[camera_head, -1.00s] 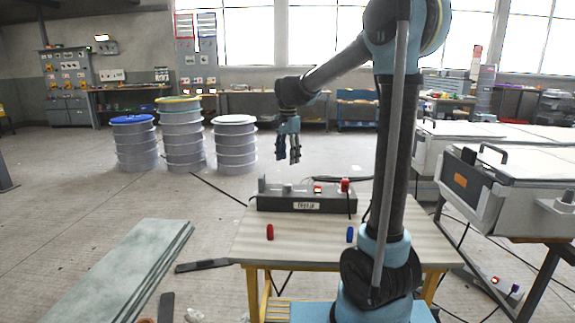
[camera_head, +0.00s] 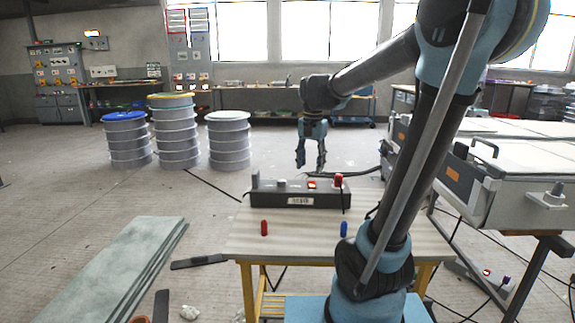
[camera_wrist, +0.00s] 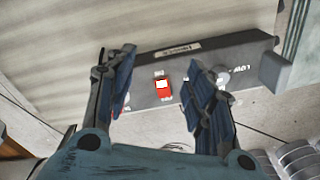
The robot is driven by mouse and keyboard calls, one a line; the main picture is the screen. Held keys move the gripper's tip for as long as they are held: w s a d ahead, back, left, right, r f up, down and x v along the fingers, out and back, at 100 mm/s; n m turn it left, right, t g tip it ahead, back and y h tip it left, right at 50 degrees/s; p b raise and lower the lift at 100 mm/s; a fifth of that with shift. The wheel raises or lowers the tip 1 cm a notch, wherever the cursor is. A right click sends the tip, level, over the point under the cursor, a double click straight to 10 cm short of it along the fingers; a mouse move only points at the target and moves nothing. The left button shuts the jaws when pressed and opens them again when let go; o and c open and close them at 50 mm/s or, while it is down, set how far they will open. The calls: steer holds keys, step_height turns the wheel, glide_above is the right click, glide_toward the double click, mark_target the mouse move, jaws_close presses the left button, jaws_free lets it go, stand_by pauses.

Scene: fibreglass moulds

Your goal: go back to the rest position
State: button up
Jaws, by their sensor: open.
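My gripper (camera_head: 311,165) is open and empty in the head view, pointing down above the back of the control box, clear of it. In the wrist view its two blue-padded fingers (camera_wrist: 160,105) are spread apart, with the box showing beyond them. The dark control box (camera_head: 270,196) lies along the back of a small wooden table (camera_head: 285,242). A red switch on the box (camera_wrist: 163,89) shows between the fingers. A red peg-like piece (camera_head: 264,228) and a blue one (camera_head: 343,229) stand apart on the table in front of the box.
White-lidded machines (camera_head: 500,195) stand close on the right. A stack of grey-green boards (camera_head: 120,270) lies at the left front. Several ribbed drums (camera_head: 230,140) stand behind on the left. Cables cross the floor. Open floor lies between the drums and the table.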

steer(key=s+d+f+n, duration=0.2)
steer(key=s+d+f, duration=0.1)
steer(key=s+f, duration=0.2)
steer(key=s+d+f+n+t, duration=0.1)
steer(key=s+d+f, duration=0.3)
steer(key=s, duration=0.5)
steer(key=s+d+f+n, duration=0.3)
steer(key=s+d+f, duration=0.1)
steer(key=s+f, duration=0.2)
steer(key=shift+s+f, duration=0.1)
steer(key=shift+s, duration=0.6)
